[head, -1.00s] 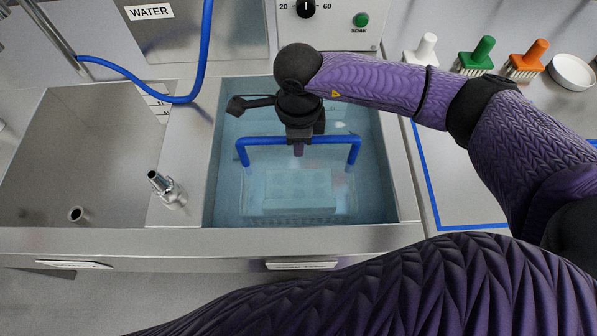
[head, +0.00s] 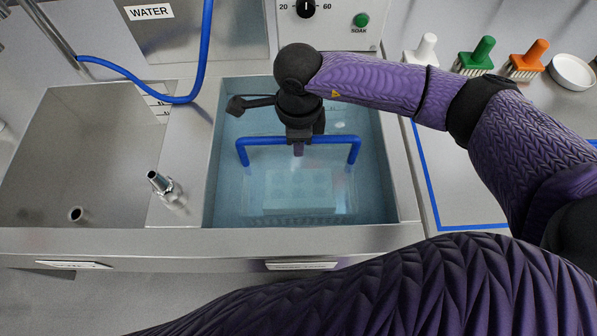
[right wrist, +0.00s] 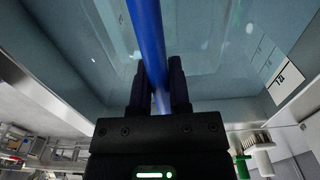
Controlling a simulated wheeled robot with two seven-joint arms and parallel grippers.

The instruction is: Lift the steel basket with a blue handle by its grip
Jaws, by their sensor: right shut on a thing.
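The steel basket (head: 250,190) sits in the water of the right-hand basin, with a pale block-like thing (head: 300,190) inside it. Its blue handle (head: 340,140) arches above the basket. My right gripper (head: 299,146) comes down from above and is shut on the middle of the handle's top bar. In the right wrist view the blue bar (right wrist: 147,40) runs between the two dark fingers (right wrist: 160,88). The basket is blurred by the water, and I cannot tell whether it touches the basin floor. My left gripper is not in view.
An empty steel sink (head: 80,150) lies to the left, with a metal nozzle (head: 163,186) between. A blue hose (head: 130,83) hangs at the back left. Brushes (head: 478,55) and a blue-outlined area (head: 470,180) are on the right.

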